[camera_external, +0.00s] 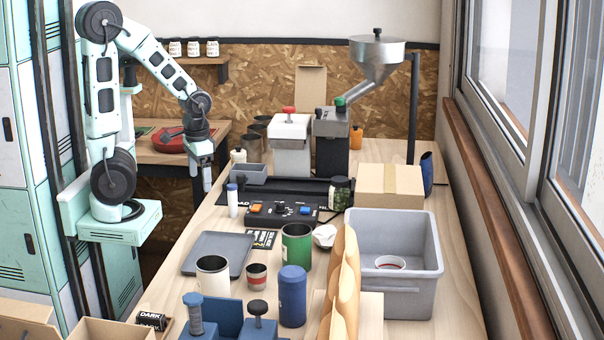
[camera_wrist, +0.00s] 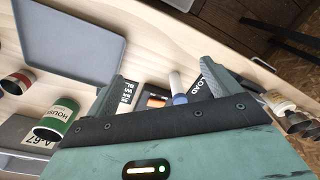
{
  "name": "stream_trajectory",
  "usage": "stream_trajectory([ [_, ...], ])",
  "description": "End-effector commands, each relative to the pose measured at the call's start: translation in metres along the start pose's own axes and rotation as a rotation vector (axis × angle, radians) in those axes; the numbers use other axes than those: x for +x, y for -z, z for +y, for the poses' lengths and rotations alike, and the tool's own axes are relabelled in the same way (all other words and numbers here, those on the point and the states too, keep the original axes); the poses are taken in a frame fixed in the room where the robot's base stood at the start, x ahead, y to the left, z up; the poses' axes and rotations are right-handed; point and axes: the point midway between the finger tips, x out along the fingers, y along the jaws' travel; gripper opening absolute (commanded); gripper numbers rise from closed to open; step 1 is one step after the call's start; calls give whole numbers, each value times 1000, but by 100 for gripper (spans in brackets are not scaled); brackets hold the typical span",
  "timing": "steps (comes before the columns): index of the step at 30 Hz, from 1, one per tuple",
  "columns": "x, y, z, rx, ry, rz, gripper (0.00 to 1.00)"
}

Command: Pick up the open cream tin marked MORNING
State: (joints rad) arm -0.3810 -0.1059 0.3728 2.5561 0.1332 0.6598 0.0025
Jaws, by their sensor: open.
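An open cream tin (camera_external: 213,278) stands upright on the workbench in the external view, just in front of the grey tray. No lettering can be read on its visible side, so I cannot confirm MORNING. I cannot identify it in the wrist view. My gripper (camera_external: 207,182) hangs above the left edge of the bench, behind the tray and well apart from the tin. In the wrist view my gripper (camera_wrist: 157,72) has its two fingers spread, with nothing held between them.
The flat grey tray (camera_external: 218,254) lies behind the tin. A white bottle (camera_external: 232,203) and button box (camera_external: 283,214) are further back.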

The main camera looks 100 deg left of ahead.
Motion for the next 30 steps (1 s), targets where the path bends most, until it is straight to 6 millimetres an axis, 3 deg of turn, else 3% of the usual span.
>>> stream_trajectory([
  [5, -2, 9, 34, 230, 54, -67, 89],
  [11, -5, 12, 101, 660, 186, -176, 89],
  [17, -7, 0, 170, 1078, 360, -258, 89],
  [23, -10, -31, 240, 1477, 577, -307, 89],
  [30, -12, -96, 317, 1915, 899, -307, 89],
])
